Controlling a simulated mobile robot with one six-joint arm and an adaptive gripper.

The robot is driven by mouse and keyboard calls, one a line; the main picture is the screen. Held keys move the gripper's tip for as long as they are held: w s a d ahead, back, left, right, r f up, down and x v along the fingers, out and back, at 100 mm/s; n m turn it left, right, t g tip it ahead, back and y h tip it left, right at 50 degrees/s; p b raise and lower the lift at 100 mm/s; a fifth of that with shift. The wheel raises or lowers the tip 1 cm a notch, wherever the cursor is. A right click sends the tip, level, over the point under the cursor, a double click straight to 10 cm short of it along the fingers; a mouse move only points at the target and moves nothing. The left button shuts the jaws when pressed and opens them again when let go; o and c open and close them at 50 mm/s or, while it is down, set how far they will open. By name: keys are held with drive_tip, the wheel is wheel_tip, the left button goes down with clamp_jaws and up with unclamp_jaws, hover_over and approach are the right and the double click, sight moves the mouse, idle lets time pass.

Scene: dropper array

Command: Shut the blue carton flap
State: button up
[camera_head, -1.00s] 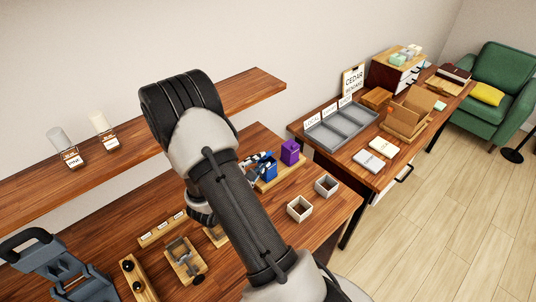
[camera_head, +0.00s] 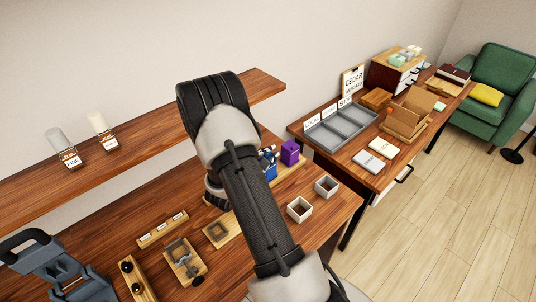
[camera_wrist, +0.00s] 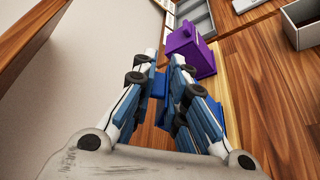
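The blue carton (camera_head: 270,172) stands on a wooden base, left of a purple carton (camera_head: 290,152). My arm covers much of it in the head view, and its flap cannot be made out. In the wrist view the purple carton (camera_wrist: 190,52) is just beyond my fingertips. Blue parts of the carton (camera_wrist: 231,122) show beside and behind the fingers. My gripper (camera_wrist: 165,62) points toward the cartons, with a narrow gap between its tips. Whether the tips touch the blue carton, or hold anything, is not clear.
Two small open boxes (camera_head: 300,208) (camera_head: 326,186) stand right of the cartons. A wooden shelf (camera_head: 150,128) runs along the wall above the bench. Wooden fixtures (camera_head: 183,262) sit at the front left. A second table with a grey tray (camera_head: 312,136) is farther right.

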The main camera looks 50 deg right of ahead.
drive_tip(key=shift+r, duration=0.1)
clamp_jaws()
drive_tip(key=shift+f+m+b, duration=0.3)
drive_tip(key=shift+f+b, duration=0.05)
drive_tip(key=shift+b, duration=0.7)
drive_tip(key=shift+s+m+h+b, duration=0.2)
drive_tip(key=shift+m+h+b, duration=0.1)
drive_tip(key=shift+b, duration=0.4)
drive_tip(key=shift+t, duration=0.3)
drive_tip(key=shift+r, duration=0.15)
drive_tip(key=shift+o, duration=1.8)
unclamp_jaws()
